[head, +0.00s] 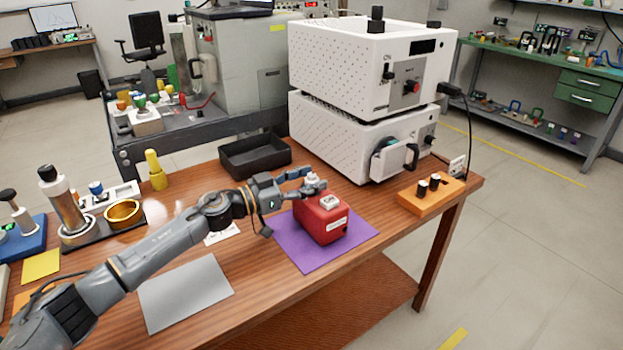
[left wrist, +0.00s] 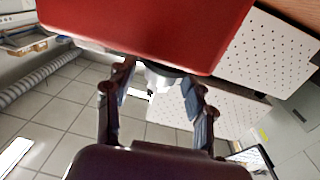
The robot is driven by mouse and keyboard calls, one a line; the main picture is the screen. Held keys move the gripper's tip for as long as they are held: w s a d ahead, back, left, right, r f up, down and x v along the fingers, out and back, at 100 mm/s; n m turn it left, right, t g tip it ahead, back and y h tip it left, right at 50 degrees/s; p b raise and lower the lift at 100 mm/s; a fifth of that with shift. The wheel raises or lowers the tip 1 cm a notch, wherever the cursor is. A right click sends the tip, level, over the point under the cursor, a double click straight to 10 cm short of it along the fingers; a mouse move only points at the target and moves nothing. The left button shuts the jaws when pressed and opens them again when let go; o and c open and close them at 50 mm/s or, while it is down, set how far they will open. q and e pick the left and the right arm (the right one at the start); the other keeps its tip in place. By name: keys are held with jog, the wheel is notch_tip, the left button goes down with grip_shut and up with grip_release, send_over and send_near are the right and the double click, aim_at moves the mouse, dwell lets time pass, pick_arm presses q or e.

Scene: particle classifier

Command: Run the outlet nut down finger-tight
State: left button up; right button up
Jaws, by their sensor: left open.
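A red box (head: 322,224) with a pale label stands on a purple mat (head: 290,250) on the wooden bench. It fills the top of the left wrist view (left wrist: 150,30). A small silvery fitting (left wrist: 163,76), seemingly the outlet nut, projects from the box there. My left gripper (head: 306,182) is at the box's upper back-left edge. In the left wrist view its open fingers (left wrist: 160,100) stand on either side of the fitting. I cannot tell whether they touch it, and its thread is hidden. My right gripper is out of view.
A black tray (head: 255,157) lies behind the arm. Two stacked white perforated units (head: 340,135) stand behind the box. An orange block (head: 425,203) with black knobs is to the right. A grey sheet (head: 185,293) lies at the front left.

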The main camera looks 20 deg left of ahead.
pick_arm(q)
jog(key=shift+w+d, duration=0.3)
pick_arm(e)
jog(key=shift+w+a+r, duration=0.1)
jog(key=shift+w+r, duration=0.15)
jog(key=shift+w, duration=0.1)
pick_arm(q)
jog(key=shift+c, duration=0.2)
grip_shut()
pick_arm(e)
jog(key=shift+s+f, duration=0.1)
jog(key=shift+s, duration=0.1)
